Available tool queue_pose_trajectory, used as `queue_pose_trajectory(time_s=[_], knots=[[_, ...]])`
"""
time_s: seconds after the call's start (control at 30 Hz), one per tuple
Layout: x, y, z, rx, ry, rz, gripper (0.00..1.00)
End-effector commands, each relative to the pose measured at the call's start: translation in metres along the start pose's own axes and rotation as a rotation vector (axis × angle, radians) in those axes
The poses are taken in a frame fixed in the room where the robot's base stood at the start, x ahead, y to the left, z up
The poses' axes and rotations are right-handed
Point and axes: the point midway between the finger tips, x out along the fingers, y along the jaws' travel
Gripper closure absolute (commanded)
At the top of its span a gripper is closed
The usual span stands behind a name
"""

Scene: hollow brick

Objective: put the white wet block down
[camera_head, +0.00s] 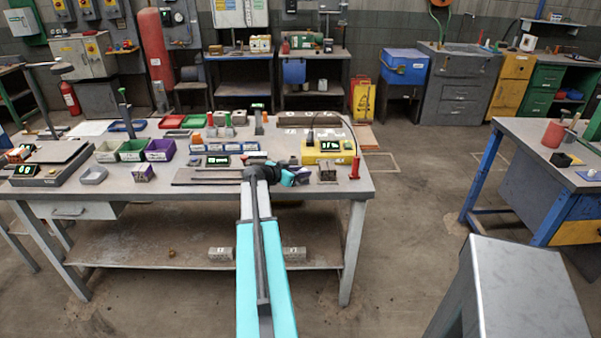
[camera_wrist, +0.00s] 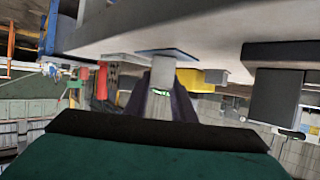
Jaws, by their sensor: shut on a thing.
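My gripper (camera_head: 287,176) is over the front right part of the long grey workbench (camera_head: 225,187). In the wrist view its dark fingers (camera_wrist: 158,100) reach forward and are closed on a pale block (camera_wrist: 160,78), taken as the white wet block. The fingers hide part of this block. The wrist view is turned over, with the bench surface across the top. A thin blue-grey plate (camera_wrist: 168,54) lies by the block against the bench. I cannot tell whether block and plate touch. In the head view the block is too small to make out clearly.
A yellow device (camera_head: 330,156) with a green display stands behind and right of my gripper. Green (camera_head: 132,149) and purple (camera_head: 160,149) bins stand to the left. A dark flat plate (camera_head: 205,177) lies left of the gripper.

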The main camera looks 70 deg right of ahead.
Motion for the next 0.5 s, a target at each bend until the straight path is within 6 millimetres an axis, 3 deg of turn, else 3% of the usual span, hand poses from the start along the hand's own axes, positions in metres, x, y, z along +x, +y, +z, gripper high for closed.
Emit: queue_pose_trajectory(time_s=[0.43, 0.47, 0.5], knots=[[0.0008, -0.0003, 0.0026, 0.0, 0.001, -0.001, 0.99], [0.0005, -0.0003, 0.002, 0.0, 0.0, -0.001, 0.74], [0.0003, -0.0004, 0.0016, 0.0, 0.0, -0.001, 0.67]])
